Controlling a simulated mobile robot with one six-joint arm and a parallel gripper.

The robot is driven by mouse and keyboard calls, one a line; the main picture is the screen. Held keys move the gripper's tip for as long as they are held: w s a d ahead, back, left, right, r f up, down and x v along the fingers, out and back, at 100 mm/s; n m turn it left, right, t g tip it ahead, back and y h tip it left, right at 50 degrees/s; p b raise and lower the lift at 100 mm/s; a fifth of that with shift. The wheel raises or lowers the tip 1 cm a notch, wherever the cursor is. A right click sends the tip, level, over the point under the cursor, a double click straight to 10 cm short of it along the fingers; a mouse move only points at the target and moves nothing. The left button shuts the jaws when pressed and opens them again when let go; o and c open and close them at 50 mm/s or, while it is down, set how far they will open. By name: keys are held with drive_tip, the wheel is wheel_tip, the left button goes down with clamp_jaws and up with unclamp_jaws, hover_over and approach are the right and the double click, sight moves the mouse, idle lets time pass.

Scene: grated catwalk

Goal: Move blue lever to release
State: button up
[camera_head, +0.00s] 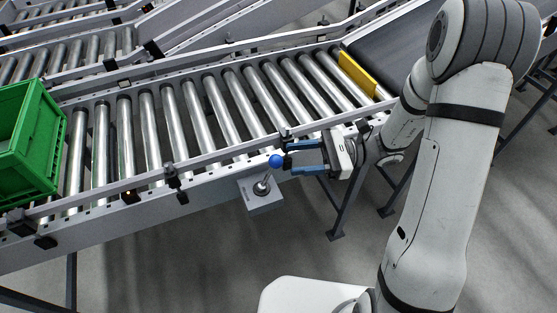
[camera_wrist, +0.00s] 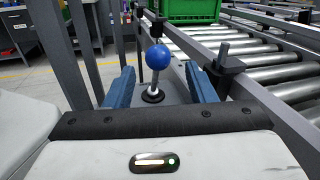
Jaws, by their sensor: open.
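The blue lever is a metal stick with a round blue knob (camera_head: 275,161), standing on a small grey box (camera_head: 264,200) fixed to the conveyor's near side rail. My gripper (camera_head: 284,158) is open, its two blue fingers pointing left with the knob at their tips. In the wrist view the blue knob (camera_wrist: 158,57) stands ahead, between the two fingers (camera_wrist: 157,90) and slightly beyond them. The stick rises from a dark round collar at its base. I cannot tell whether a finger touches the knob.
A roller conveyor (camera_head: 195,115) runs behind the lever, with a green crate (camera_head: 24,140) on it at the left. A yellow strip (camera_head: 357,73) and dark belt lie at upper right. A rail clamp (camera_wrist: 224,62) stands close to the right finger. Floor below is clear.

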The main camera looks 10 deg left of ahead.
sight(276, 161)
drive_tip(key=x, duration=0.5)
drive_tip(key=shift+s+a, duration=0.15)
drive_tip(key=shift+a, duration=0.2)
drive_tip(key=shift+c, duration=0.3)
